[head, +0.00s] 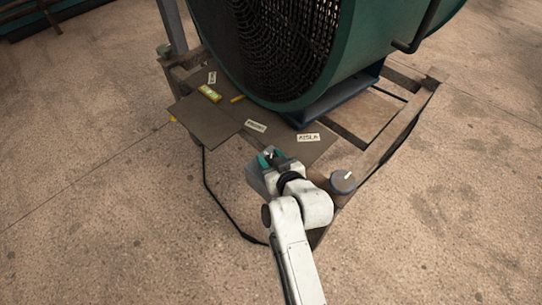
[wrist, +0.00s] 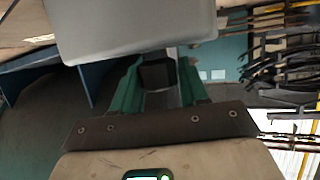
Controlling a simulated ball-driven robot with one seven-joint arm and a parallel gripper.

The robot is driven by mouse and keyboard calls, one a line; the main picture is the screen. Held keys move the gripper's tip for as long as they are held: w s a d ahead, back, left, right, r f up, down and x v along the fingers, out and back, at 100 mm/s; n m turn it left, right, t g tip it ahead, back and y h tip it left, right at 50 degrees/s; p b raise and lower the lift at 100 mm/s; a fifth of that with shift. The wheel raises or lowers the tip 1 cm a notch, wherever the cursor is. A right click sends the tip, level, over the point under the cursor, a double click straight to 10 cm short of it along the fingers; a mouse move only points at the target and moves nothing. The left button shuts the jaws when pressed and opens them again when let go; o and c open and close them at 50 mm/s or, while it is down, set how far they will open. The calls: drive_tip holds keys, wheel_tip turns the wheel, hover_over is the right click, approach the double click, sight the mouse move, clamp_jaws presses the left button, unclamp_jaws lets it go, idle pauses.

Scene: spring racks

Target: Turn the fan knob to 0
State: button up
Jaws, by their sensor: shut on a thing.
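My gripper (head: 271,157) is at the front edge of the fan's stand, with its teal fingers shut on a small dark knob. In the wrist view the green fingers of the gripper (wrist: 160,84) close on both sides of the dark, blocky knob (wrist: 158,73). A pale grey block (wrist: 130,25) lies just beyond the knob there. Much of the knob is hidden, and I cannot read its setting or any number. The big green drum fan (head: 345,60) with its dark mesh stands behind my gripper.
A round grey dial with a white pointer (head: 343,181) sits on the stand to the right of my gripper. Boards with labels, including AISLE (head: 308,137), and a yellow level (head: 209,93) lie before the fan. A black cable (head: 222,203) hangs at left. Open floor surrounds the stand.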

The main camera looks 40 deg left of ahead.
drive_tip(key=shift+w+d+f+n+g+y+b, duration=0.1)
drive_tip(key=shift+f+n+g+y+b, duration=0.1)
drive_tip(key=shift+n+g+b, duration=0.6)
drive_tip(key=shift+w+f+n+g+y+b, duration=0.1)
drive_tip(key=shift+n+g+y+b, duration=0.3)
drive_tip(key=shift+b, duration=0.7)
drive_tip(key=n+g+b, duration=0.1)
drive_tip(key=g+b, duration=0.1)
drive_tip(key=b, duration=0.1)
drive_tip(key=shift+r, duration=0.15)
drive_tip(key=shift+s+r+n+b, duration=0.1)
drive_tip(key=shift+r+n+b, duration=0.05)
drive_tip(key=shift+n+b, duration=0.25)
drive_tip(key=o, duration=1)
drive_tip(key=p+v, duration=0.1)
drive_tip(key=v, duration=0.9)
drive_tip(key=shift+d+r+p, duration=0.15)
drive_tip(key=shift+d+p, duration=0.1)
drive_tip(key=shift+p, duration=0.1)
